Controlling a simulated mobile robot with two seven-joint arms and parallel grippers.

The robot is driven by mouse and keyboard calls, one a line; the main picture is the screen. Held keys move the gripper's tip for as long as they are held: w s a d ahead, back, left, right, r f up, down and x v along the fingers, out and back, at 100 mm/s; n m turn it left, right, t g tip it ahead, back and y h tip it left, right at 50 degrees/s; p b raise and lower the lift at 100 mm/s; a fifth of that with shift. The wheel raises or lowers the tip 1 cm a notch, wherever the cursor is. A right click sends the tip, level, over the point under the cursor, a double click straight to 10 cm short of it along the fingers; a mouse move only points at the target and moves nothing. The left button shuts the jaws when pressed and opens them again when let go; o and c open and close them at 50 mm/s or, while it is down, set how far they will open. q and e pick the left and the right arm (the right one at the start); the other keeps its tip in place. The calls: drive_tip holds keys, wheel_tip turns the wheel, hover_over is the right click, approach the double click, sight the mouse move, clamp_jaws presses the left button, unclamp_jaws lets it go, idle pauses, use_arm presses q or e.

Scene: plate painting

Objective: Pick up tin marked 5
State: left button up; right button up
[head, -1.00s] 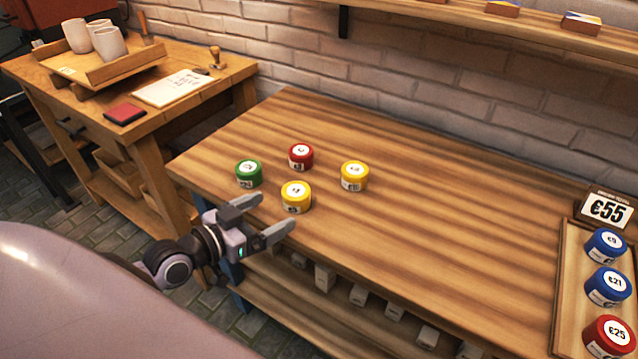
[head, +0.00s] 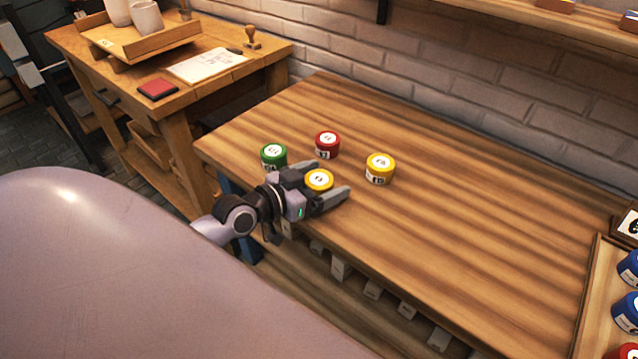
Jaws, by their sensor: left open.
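My left gripper (head: 331,178) is open over the front left part of the wooden table. A yellow tin (head: 319,180) with a white label stands between its spread fingers, partly hidden by them; I cannot tell if they touch it. Behind it stand a green tin (head: 273,156), a red tin (head: 326,145) and, to the right, another yellow tin (head: 380,168). The numbers on the labels are too small to read surely, so I cannot tell for certain which one is marked 5. My right gripper is not in view.
The wooden table (head: 470,220) is clear right of the tins. A tray (head: 588,300) with blue and red tins and a price sign (head: 628,226) stand at the right edge. A brick wall is behind. A side table (head: 225,85) is at the back left.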

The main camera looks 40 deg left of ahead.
use_arm(q)
drive_tip(key=shift+w+d+f, duration=0.1)
drive_tip(key=shift+w+d, duration=0.05)
drive_tip(key=shift+w, duration=0.4)
drive_tip(key=shift+c, duration=0.4)
drive_tip(key=c, duration=1.1)
drive_tip(key=shift+o, duration=0.2)
